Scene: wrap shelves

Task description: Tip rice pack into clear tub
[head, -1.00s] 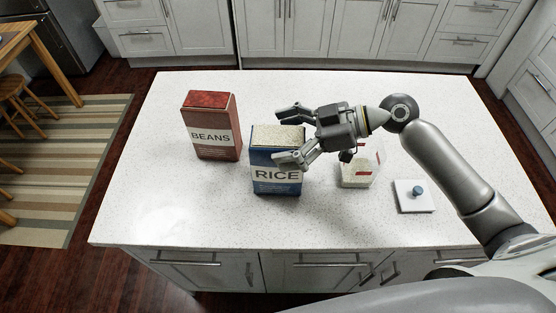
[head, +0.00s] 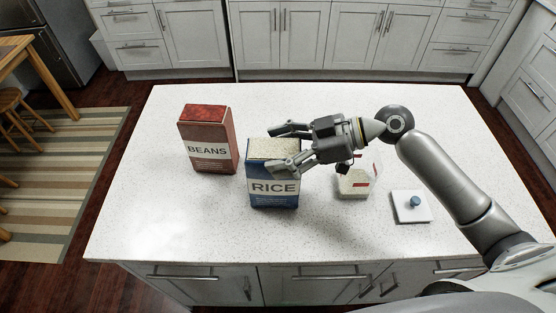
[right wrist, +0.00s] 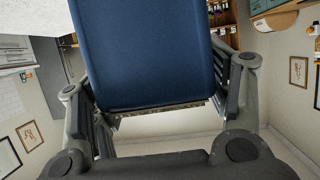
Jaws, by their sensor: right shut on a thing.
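The rice pack (head: 272,190), a blue and white box with pale grains showing at its top, stands upright on the counter. My right gripper (head: 284,148) is shut on its upper part, one finger on the far side and one on the near side. In the right wrist view the pack's blue side (right wrist: 148,50) fills the space between the fingers (right wrist: 165,110). The clear tub (head: 353,188), with a red mark and pale contents low inside, stands to the right of the pack. My gripper and wrist hide part of it. My left gripper is out of view.
A red-brown beans box (head: 208,145) stands left of the rice pack. A white square lid (head: 400,212) with a blue knob lies right of the tub. The white counter (head: 160,215) is clear at the front and left.

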